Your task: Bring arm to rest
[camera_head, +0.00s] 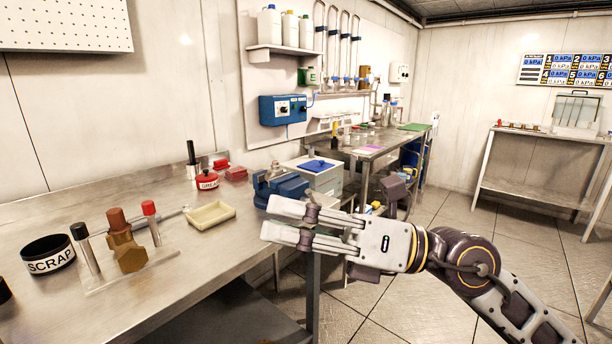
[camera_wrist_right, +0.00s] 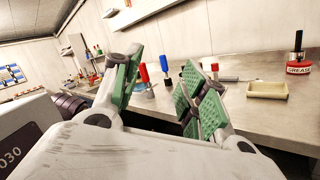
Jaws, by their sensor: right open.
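My right gripper (camera_head: 283,222) reaches in from the right in the head view, with its fingers pointing left near the front edge of the workbench (camera_head: 185,270). Its fingers are spread and nothing is between them. In the right wrist view the green-padded fingers (camera_wrist_right: 163,92) stand apart, with the bench behind them. The right arm is bent and extends to the lower right of the head view. My left gripper does not show in either view.
A blue vise (camera_head: 284,190) sits just behind the gripper. A cream tray (camera_head: 210,216), a brass fitting on a plate (camera_head: 126,250), a SCRAP bin (camera_head: 48,256) and a red GREASE can (camera_head: 207,181) stand on the bench. Open floor (camera_head: 420,290) lies to the right.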

